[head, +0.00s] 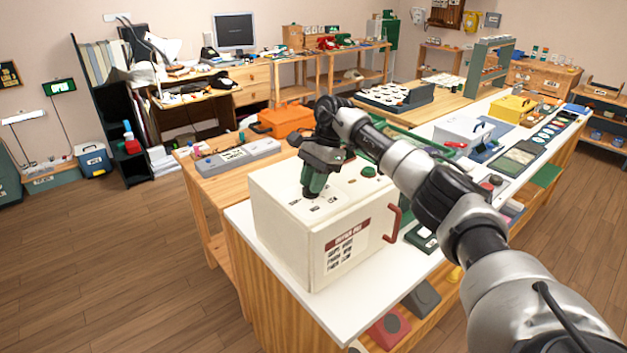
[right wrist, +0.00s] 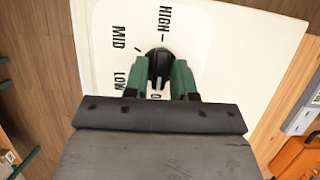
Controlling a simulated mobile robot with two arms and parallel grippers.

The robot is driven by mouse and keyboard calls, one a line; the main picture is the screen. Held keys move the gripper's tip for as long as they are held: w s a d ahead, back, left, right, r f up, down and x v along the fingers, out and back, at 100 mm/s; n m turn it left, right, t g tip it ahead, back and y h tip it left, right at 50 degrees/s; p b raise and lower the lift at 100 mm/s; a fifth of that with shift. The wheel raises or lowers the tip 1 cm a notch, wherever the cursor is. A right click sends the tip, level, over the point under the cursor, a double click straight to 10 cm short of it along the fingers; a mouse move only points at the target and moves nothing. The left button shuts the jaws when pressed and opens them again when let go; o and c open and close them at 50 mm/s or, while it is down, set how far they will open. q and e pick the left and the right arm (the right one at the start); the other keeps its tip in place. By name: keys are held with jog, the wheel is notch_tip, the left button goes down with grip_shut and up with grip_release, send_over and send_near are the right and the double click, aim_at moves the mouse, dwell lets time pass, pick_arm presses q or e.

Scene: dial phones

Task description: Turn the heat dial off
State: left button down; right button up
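The heat dial (right wrist: 158,62) is a black knob on a white panel, with HIGH, MID and LOW printed around it and a partly hidden mark below. It belongs to the white box (head: 285,225), which has a red-headed label and a red handle on its front. My right gripper (head: 314,190) points down at the box top and hides the dial in the head view. In the right wrist view its green fingers sit close on both sides of the knob, with no clear gap. The dial's exact pointing direction is hard to tell. My left gripper is not in view.
A green knob (head: 369,172) sits on the box top beside my gripper. A grey power strip (head: 238,157) and an orange toolbox (head: 287,120) stand behind the box. A white case (head: 463,134) stands farther right. Wooden floor is clear at left.

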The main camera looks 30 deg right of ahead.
jog(key=shift+o, duration=0.8)
jog(key=shift+s+f, duration=0.15)
jog(key=shift+f, duration=0.1)
jog(key=shift+w+d+r, duration=0.1)
jog(key=shift+w+r, duration=0.05)
jog(key=shift+w, duration=0.05)
jog(key=b+v, duration=0.1)
jog(key=v, duration=0.9)
jog(key=shift+r, duration=0.25)
